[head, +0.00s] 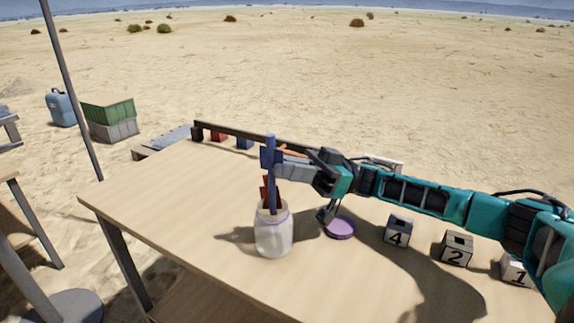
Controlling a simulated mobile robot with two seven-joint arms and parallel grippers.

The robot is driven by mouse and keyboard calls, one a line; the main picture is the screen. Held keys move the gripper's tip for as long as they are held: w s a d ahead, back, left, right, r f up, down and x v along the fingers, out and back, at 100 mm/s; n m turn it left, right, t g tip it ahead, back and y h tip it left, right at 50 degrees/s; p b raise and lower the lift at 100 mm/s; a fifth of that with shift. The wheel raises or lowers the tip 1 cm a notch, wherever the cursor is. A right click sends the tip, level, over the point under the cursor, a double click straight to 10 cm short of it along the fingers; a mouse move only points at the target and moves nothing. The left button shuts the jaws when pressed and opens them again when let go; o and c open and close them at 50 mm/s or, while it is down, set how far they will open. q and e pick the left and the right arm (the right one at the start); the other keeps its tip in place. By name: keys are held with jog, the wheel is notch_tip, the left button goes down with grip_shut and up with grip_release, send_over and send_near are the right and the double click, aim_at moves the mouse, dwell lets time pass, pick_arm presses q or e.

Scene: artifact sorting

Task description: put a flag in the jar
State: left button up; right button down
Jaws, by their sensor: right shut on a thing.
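A pale, see-through jar (273,238) stands upright and open on the wooden table. A red flag (264,190) shows at its mouth, partly hidden by a blue pole. My right gripper (278,167) is shut on a blue flag (270,147), above the jar. The blue flag is upright, and its lower end reaches the jar's mouth; I cannot tell how far inside it is. A purple lid (340,228) lies on the table to the right of the jar. My left gripper is not in view.
Number blocks 4 (398,231), 2 (456,249) and 1 (515,270) stand to the right, under my right arm. A dark rack (256,139) with red and blue pieces lies along the table's back edge. The table left of the jar is clear.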

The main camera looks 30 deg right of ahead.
jog(key=shift+f+b, duration=0.35)
jog(key=shift+f, duration=0.5)
jog(key=c, duration=1.1)
grip_release()
notch_tip(320, 180, up, 20)
jog(key=p, duration=0.4)
